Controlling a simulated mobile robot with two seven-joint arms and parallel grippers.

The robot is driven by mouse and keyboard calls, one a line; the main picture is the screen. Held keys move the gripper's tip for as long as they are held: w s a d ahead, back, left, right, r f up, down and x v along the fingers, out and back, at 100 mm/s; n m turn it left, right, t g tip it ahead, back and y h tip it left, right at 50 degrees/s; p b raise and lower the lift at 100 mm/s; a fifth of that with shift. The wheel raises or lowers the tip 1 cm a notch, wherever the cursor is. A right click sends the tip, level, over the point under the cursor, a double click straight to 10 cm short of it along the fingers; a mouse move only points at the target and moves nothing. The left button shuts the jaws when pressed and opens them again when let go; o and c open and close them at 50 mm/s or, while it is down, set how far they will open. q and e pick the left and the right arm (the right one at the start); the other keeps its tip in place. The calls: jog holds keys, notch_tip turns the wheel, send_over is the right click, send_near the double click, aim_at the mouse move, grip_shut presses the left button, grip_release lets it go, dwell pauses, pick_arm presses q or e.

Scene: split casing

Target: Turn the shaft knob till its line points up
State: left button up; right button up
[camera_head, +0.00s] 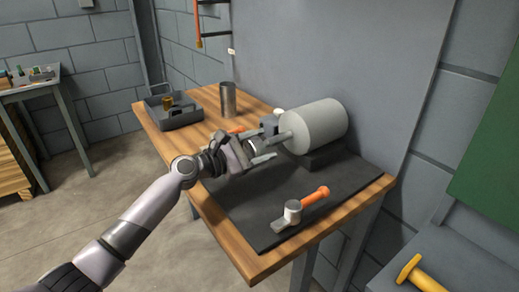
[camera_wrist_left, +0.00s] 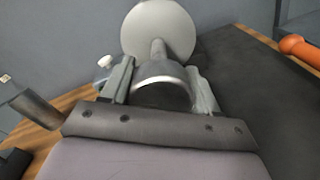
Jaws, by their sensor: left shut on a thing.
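The grey cylindrical casing (camera_head: 318,124) lies on its side on a dark block at the back of the bench. Its round end and shaft face my left gripper (camera_head: 263,150), which reaches in from the left. In the left wrist view the shaft knob (camera_wrist_left: 163,84) is a metal, round-ended piece on a thin shaft from the casing (camera_wrist_left: 160,27). The two fingers of the left gripper (camera_wrist_left: 160,88) are shut on the knob, one on each side. I cannot make out the knob's line in either view. My right gripper is not in view.
A hammer-like tool with an orange handle (camera_head: 314,196) lies on the dark mat (camera_head: 257,207). A grey tray (camera_head: 183,119) and a metal cup (camera_head: 228,101) stand at the bench's far left. A yellow-handled tool (camera_head: 425,278) is on a surface at lower right.

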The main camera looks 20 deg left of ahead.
pick_arm(q)
jog(key=shift+f+m+b, duration=0.15)
jog(key=shift+m+b, duration=0.2)
jog(key=shift+m, duration=0.55)
jog(key=m+b, duration=0.1)
jog(key=m, duration=0.1)
jog(key=shift+m, duration=0.4)
jog(key=m+b, duration=0.1)
jog(key=m, duration=0.1)
jog(key=shift+m+b, duration=0.3)
jog(key=shift+b, duration=0.05)
jog(key=shift+m+b, duration=0.7)
jog(key=shift+m, duration=0.5)
jog(key=shift+m+y+b, duration=0.3)
jog(key=shift+m+b, duration=0.4)
jog(key=shift+m, duration=0.7)
jog(key=o, duration=1)
jog(key=shift+r, duration=0.2)
